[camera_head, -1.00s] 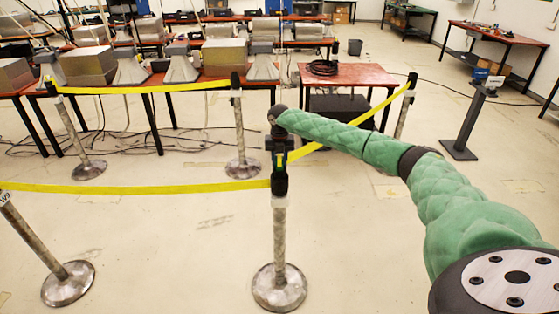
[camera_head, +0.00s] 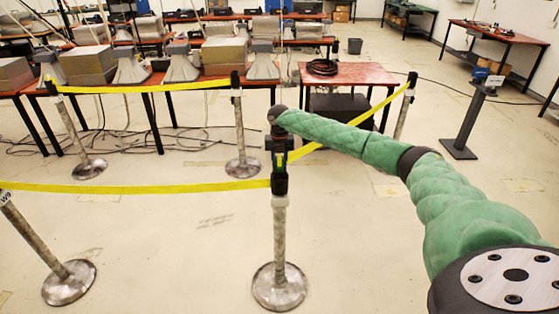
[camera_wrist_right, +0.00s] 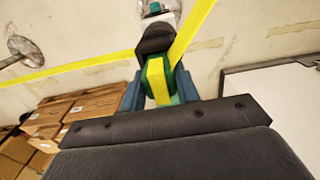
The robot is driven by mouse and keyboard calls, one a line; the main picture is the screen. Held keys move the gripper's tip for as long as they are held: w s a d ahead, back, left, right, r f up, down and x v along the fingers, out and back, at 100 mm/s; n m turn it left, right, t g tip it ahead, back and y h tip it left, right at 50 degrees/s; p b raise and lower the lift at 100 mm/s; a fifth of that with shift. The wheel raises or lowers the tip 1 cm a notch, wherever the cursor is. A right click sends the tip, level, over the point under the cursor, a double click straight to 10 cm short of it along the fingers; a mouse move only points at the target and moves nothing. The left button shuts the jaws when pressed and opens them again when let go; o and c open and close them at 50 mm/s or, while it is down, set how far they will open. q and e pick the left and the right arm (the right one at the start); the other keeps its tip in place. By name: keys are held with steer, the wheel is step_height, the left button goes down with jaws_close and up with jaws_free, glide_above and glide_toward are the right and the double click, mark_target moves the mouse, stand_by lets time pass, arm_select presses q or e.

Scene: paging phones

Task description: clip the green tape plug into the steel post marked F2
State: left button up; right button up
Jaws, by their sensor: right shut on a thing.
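My right gripper (camera_head: 280,162) comes down over the top of the middle steel post (camera_head: 279,235). In the right wrist view its blue fingers are shut on the green tape plug (camera_wrist_right: 158,80), which has a yellow band. The plug is right at the post's black head (camera_wrist_right: 157,40); I cannot tell whether it is seated in it or only close to it. The same head shows in the head view (camera_head: 280,184). The label on this post is too small to read. My left gripper is not in view.
Yellow tape (camera_head: 140,188) runs from the middle post to a left post (camera_head: 35,240). Another tape (camera_head: 360,120) runs back right to a far post (camera_head: 402,115). A red table (camera_head: 350,72) stands behind. The floor in front is clear.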

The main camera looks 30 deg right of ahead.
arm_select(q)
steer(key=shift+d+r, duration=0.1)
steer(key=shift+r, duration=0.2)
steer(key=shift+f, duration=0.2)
arm_select(e)
steer(key=shift+f, duration=0.5)
stand_by(0.4)
steer(key=o, duration=0.7)
